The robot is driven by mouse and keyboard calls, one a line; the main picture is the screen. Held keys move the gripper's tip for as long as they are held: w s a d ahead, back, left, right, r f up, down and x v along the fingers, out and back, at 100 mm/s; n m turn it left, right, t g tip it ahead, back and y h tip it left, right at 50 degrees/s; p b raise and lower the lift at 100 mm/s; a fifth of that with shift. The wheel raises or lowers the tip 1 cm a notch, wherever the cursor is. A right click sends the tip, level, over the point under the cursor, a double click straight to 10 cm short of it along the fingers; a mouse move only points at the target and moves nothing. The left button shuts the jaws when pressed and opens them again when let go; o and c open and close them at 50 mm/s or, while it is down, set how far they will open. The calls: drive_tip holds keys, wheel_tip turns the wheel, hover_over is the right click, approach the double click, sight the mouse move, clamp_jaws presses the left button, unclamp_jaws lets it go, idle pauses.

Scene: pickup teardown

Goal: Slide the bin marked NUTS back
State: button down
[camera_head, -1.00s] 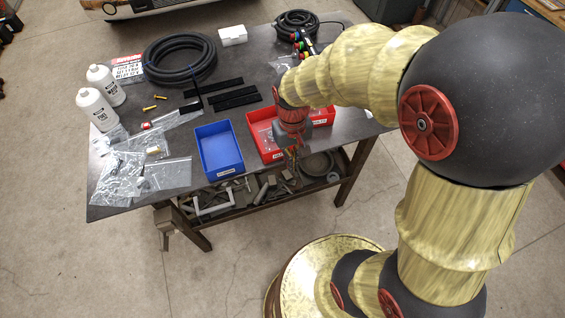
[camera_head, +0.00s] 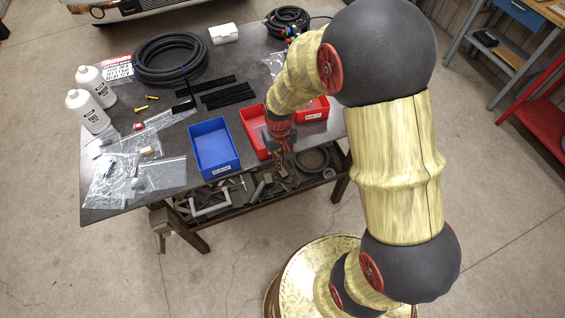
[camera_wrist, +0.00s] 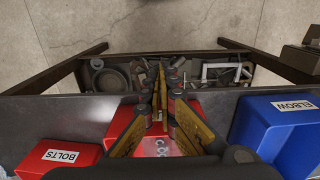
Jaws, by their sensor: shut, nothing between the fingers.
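No label reading NUTS is legible. A red bin (camera_head: 253,131) stands near the table's front edge, partly hidden by my gripper. In the wrist view this middle red bin (camera_wrist: 121,122) lies behind my fingers, and only part of a pale marking shows, unreadable. A second red bin (camera_head: 314,108) is to its right; in the wrist view its label reads BOLTS. A blue bin (camera_head: 215,147) stands to the left, labelled ELBOW in the wrist view. My gripper (camera_wrist: 160,80) is shut and empty, pointing down at the front of the middle red bin; contact cannot be told.
The dark table (camera_head: 130,200) holds a coiled black hose (camera_head: 171,60), white bottles (camera_head: 88,112), clear bags (camera_head: 105,180) and black strips. A lower shelf (camera_wrist: 215,75) with scrap parts sits below the front edge. Floor in front is clear.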

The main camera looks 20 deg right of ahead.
drive_tip(key=shift+w, duration=0.8)
drive_tip(key=w+p, duration=0.1)
drive_tip(key=w, duration=0.8)
drive_tip(key=shift+f, duration=0.1)
